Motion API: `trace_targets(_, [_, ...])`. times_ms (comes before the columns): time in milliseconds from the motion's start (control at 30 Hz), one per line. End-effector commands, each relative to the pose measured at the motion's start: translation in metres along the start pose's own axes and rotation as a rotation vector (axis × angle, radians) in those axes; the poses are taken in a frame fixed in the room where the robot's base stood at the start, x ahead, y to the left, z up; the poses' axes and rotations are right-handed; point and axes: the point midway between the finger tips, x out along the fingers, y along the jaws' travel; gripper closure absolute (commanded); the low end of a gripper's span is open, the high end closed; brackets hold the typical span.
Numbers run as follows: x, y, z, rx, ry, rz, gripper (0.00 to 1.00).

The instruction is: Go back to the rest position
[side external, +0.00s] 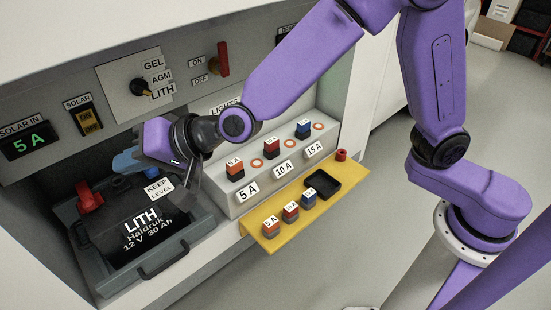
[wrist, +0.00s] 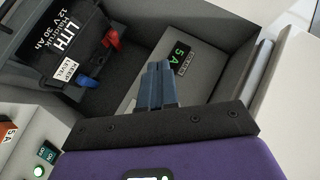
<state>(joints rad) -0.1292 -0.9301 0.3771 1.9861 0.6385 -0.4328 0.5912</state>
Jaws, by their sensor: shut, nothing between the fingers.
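My gripper (wrist: 158,70) is shut and empty; its two grey-blue fingers lie together in the wrist view. The battery has a red terminal lever (side external: 88,198) and a blue one (side external: 128,161). The fingers look apart from both levers in the wrist view.
A fuse block (side external: 252,205) marked 5 A, 10 A and 15 A stands right of the bay. A yellow tray (side external: 268,241) with several fuses is in front. The panel carries a selector knob (side external: 138,86), a red switch (side external: 223,58), a solar switch (side external: 88,120) and a 5 A display (side external: 30,142).

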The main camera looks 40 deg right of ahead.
Motion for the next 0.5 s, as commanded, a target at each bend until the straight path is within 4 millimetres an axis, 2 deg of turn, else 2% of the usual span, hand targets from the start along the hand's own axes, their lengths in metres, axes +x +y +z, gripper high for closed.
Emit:
trace_targets(33, [-0.019,0.007,0.003,-0.063,-0.066,0.018,1.0])
trace_targets(267, [-0.113,0.062,0.032,-0.406,-0.394,0.117,1.0])
trace_targets(500, [-0.233,0.141,0.047,-0.776,-0.717,0.233,1.0])
